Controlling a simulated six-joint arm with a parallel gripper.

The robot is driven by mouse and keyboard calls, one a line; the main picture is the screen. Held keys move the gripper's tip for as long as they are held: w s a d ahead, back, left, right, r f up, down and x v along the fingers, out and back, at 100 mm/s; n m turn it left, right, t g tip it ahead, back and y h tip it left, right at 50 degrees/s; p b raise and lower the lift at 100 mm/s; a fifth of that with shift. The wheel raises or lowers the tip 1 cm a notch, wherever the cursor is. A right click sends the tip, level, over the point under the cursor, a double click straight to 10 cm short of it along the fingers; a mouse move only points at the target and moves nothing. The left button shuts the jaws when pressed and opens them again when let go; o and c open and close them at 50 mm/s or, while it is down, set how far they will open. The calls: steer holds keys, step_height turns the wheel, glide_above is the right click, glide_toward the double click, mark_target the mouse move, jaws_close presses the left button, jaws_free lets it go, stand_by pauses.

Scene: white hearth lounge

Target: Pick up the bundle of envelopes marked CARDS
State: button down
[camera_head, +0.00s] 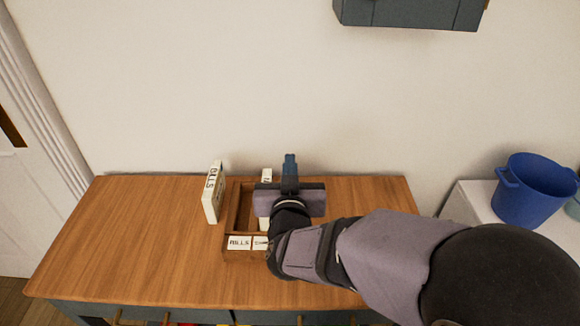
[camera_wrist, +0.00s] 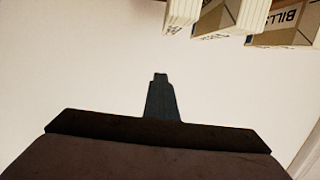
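No bundle reads CARDS in these frames. In the head view, a pale bundle (camera_head: 266,175) stands in the wooden tray (camera_head: 231,256), mostly hidden behind my gripper (camera_head: 290,158). The tray's front has a label reading BILLS and a second label starting with C, partly covered by my arm. My gripper is over the tray's right part, its fingers together at the middle of the wide palm and holding nothing visible. In the wrist view, my gripper (camera_wrist: 160,76) points toward the wall, with a pale bundle (camera_wrist: 182,12) cut off at the top edge, its lettering unreadable.
A bundle marked BILLS (camera_head: 213,193) stands on the wooden cabinet top (camera_head: 130,235) left of the tray; it also shows in the wrist view (camera_wrist: 288,20). A blue bucket (camera_head: 535,190) stands at right. A dark box (camera_head: 410,12) hangs above. The cabinet's left side is clear.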

steer(key=c, duration=0.5)
jaws_free()
steer(key=shift+r, duration=0.1)
step_height(320, 180, up, 10)
steer(key=p, duration=0.3)
steer(key=c, duration=1)
